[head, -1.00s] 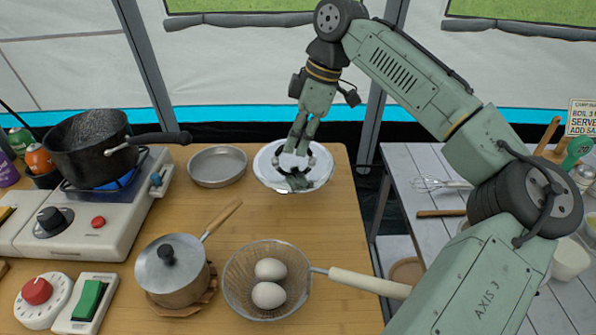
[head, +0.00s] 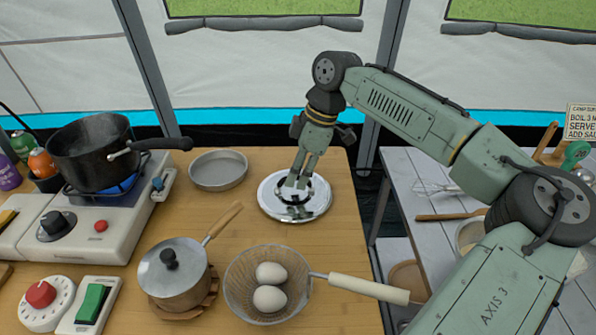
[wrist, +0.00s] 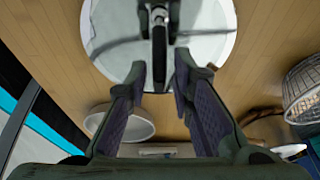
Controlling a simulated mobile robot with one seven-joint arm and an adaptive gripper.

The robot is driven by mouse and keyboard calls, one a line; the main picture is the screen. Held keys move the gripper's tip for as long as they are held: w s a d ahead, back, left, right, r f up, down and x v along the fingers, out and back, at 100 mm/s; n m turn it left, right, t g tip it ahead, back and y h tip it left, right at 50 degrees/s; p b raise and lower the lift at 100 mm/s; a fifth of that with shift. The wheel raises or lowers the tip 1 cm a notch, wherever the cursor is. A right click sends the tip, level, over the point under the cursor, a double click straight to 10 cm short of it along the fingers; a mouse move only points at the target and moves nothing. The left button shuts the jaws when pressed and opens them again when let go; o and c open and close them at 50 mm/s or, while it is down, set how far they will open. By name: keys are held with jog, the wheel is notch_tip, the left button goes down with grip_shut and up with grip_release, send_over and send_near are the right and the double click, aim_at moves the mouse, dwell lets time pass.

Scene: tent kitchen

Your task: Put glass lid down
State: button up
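The glass lid (head: 270,208) is a round, shiny disc with a dark handle in its middle. It appears to lie flat on the wooden table, right of the grey pan. In the wrist view the lid (wrist: 105,38) fills the top middle, with its dark handle (wrist: 158,45) upright. My gripper (head: 298,184) is low over the middle of the lid. In the wrist view my gripper's fingertips (wrist: 160,68) stand apart, with a gap on each side of the handle.
A shallow grey pan (head: 218,170) sits left of the lid. A wire basket (head: 240,296) with two eggs and a lidded saucepan (head: 176,268) stand in front. A black pot (head: 95,150) stands on the burner at left. The table's right edge is near the lid.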

jog(key=shift+o, duration=0.6)
jog(key=shift+r, duration=0.1)
jog(key=shift+d+r, duration=0.15)
jog(key=shift+r, duration=0.2)
jog(key=b+v, duration=0.1)
jog(key=v, duration=1)
